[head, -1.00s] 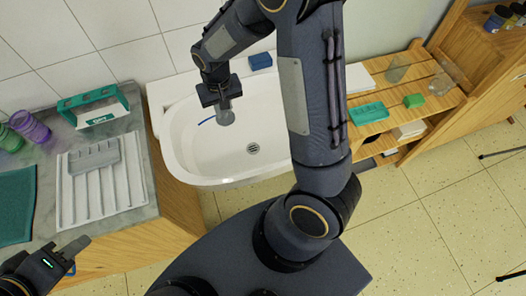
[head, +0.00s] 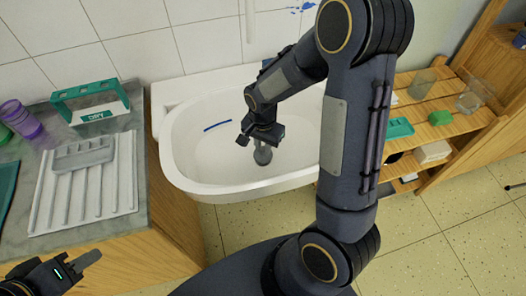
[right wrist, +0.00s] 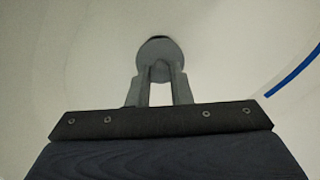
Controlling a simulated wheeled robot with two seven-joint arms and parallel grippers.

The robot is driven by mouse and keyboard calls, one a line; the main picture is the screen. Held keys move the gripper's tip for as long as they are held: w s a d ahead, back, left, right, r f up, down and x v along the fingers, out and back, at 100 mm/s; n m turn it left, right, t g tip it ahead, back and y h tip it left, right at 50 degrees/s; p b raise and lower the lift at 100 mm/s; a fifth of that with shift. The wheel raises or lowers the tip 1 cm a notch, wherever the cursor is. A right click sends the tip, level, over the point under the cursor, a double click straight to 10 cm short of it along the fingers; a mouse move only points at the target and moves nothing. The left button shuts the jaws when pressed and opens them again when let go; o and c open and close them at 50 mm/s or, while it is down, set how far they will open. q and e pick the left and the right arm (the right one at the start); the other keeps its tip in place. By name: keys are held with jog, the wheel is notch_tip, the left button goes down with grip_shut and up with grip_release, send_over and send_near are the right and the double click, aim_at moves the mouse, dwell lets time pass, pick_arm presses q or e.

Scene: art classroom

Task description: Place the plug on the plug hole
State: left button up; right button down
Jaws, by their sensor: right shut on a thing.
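The grey plug (head: 262,156) is held by my right gripper (head: 262,145), low inside the white sink (head: 195,165). In the right wrist view the plug (right wrist: 160,51) sits between the two fingertips of my right gripper (right wrist: 160,72), which is shut on it. A thin dark sliver shows just beyond the plug's far edge there. The plug hole itself is not clearly visible in either view now; the plug and gripper cover that area. I cannot tell whether the plug touches the basin. My left gripper (head: 88,258) is at the lower left, away from the sink, its opening unclear.
A blue strip (head: 217,125) lies in the basin, left of my right gripper. The counter on the left holds a grey rack (head: 85,156), a teal holder (head: 92,102) and purple cups (head: 25,120). A wooden shelf (head: 450,115) stands right of the sink.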

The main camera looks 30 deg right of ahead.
aim_at(263, 149)
notch_tip(263, 149, down, 3)
jog(key=shift+r, duration=0.1)
jog(key=shift+f+b, duration=0.25)
jog(key=shift+b, duration=0.05)
jog(key=c, duration=1.3)
grip_release()
jog(key=shift+r, duration=0.1)
